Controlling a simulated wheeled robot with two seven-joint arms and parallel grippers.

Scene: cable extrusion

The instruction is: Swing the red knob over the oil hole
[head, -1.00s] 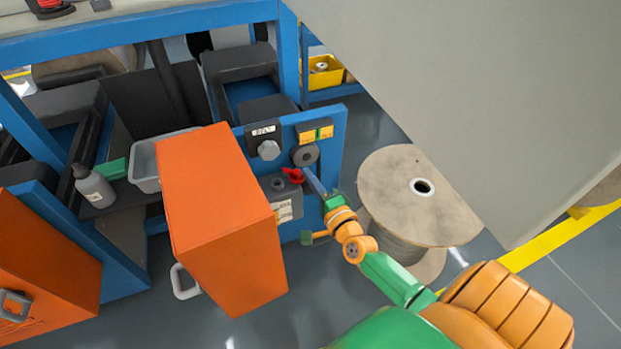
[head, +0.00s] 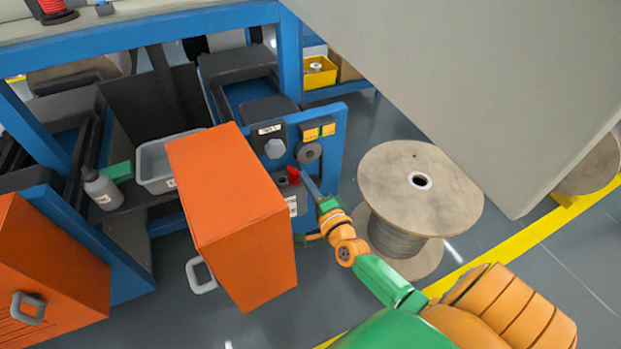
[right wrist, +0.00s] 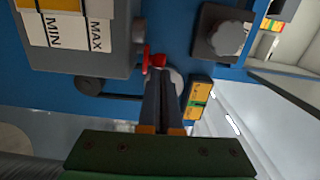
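The red knob (head: 293,174) stands on the grey oil box of the machine, to the right of the dark oil hole (head: 281,181); the orange door hides part of the box. The knob (right wrist: 158,60) also shows at my fingertips in the right wrist view, beside the box (right wrist: 112,60) with its MIN/MAX gauge. My right gripper (head: 312,188) reaches in from the lower right. In the right wrist view its two fingers (right wrist: 160,80) lie together, tips at the knob. I see no clear grip on the knob. My left gripper is not in view.
The orange door (head: 240,215) stands open left of my right gripper. A cable reel (head: 415,185) stands close on the right. A grey dial (head: 274,148) and a round grey fitting (head: 308,152) sit above the box. A grey tray (head: 160,165) is farther left.

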